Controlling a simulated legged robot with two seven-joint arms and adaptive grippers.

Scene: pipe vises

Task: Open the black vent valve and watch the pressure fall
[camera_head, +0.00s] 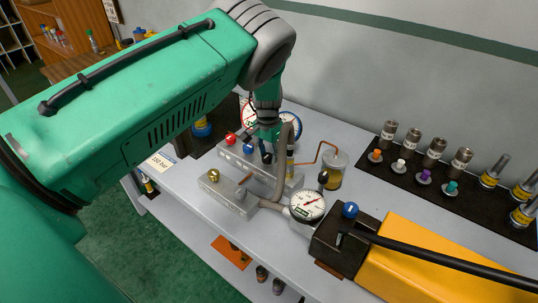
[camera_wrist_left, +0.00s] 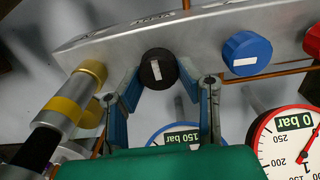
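The black vent valve (camera_wrist_left: 158,70) is a round knob with a white mark, on a grey metal manifold block (camera_wrist_left: 110,42). My left gripper (camera_wrist_left: 160,56) has one blue finger on each side of the knob, close to its rim. I cannot tell whether both fingers touch it. In the head view the left gripper (camera_head: 267,148) is over the block, and the black knob is hard to make out. A red-rimmed gauge reading 0 bar (camera_wrist_left: 295,140) and a blue-rimmed gauge reading 150 bar (camera_wrist_left: 178,134) sit below the block in the wrist view. My right gripper is not in view.
A blue knob (camera_wrist_left: 247,54) and a yellow-banded fitting (camera_wrist_left: 75,105) flank the black knob. A white gauge (camera_head: 307,205), a jar (camera_head: 335,170) and a yellow tool with a black hose (camera_head: 410,265) stand nearby. A black tray (camera_head: 400,172) holds fittings at right.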

